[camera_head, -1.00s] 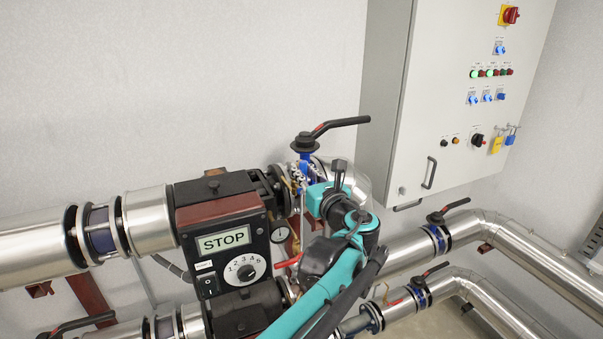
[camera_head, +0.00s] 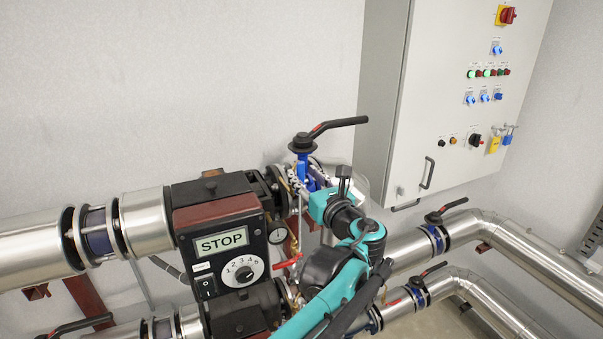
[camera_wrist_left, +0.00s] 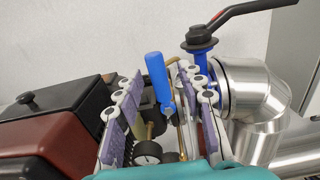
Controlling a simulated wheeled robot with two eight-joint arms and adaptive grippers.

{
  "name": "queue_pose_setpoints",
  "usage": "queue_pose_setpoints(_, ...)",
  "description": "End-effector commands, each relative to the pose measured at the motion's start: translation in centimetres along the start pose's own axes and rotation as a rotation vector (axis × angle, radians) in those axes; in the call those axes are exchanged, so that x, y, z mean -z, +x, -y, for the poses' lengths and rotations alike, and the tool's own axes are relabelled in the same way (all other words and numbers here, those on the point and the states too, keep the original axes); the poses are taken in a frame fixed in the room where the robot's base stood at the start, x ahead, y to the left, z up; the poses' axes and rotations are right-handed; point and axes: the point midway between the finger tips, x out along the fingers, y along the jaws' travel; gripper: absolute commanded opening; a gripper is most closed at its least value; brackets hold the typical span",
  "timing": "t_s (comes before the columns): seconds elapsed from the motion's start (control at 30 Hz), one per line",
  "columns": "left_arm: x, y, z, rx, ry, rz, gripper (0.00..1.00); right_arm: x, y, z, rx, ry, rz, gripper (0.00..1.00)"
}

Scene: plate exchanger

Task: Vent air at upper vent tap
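In the left wrist view, my left gripper (camera_wrist_left: 163,76) is open, with one purple-padded finger on each side. A small tap with an upright blue handle (camera_wrist_left: 157,76) shows between the fingers, apart from both pads as far as I can tell. A brass pipe and a round dark fitting show below and behind it. My right gripper is not in view.
The black valve lever (camera_head: 338,125) juts out above my gripper; it also shows in the left wrist view (camera_wrist_left: 245,18). The STOP box (camera_head: 222,242), a gauge (camera_head: 278,236) and a red-handled tap (camera_head: 288,261) are to the left. A control cabinet (camera_head: 440,120) hangs at right.

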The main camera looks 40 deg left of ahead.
Motion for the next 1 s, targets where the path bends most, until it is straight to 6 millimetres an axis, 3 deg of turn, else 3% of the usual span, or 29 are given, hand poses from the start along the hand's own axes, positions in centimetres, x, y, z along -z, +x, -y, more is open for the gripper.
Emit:
queue_pose_setpoints(0.2,0.1,-5.0,0.1,0.006,0.000,0.000,0.39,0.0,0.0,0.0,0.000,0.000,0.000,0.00)
queue_pose_setpoints(0.4,0.1,-8.4,0.1,0.004,0.001,0.000,0.39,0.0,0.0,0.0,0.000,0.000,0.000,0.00)
queue_pose_setpoints(0.6,0.0,-9.6,0.1,0.001,0.001,0.000,0.39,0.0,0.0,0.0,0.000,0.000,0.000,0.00)
queue_pose_setpoints(1.0,0.0,-9.6,0.0,-0.001,0.001,0.000,0.39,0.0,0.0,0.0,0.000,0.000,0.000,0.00)
